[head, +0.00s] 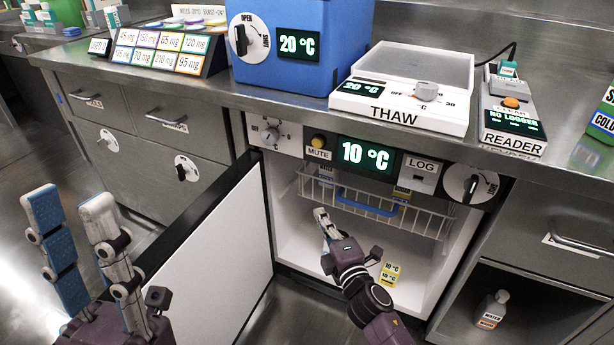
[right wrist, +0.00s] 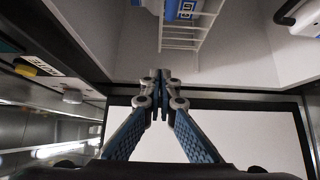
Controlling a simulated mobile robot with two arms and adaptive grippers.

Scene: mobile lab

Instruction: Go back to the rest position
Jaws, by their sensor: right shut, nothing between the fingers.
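My left gripper (head: 69,198) is at the lower left of the head view, its two blue-padded fingers apart and nothing between them. My right gripper (head: 321,216) is at the open front of the small fridge (head: 284,215), pointing in below the wire basket (head: 420,218). In the right wrist view the fingertips of my right gripper (right wrist: 162,76) meet, with nothing between them. The fridge door (head: 215,265) stands wide open to the left of my right arm. No rest position is marked in view.
The steel counter above holds a blue box (head: 345,45), a white THAW unit (head: 400,95) and a READER (head: 512,120). A yellow-and-white label or box (head: 390,273) is at the fridge's lower front. A bottle (head: 493,310) stands in an open bay at right.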

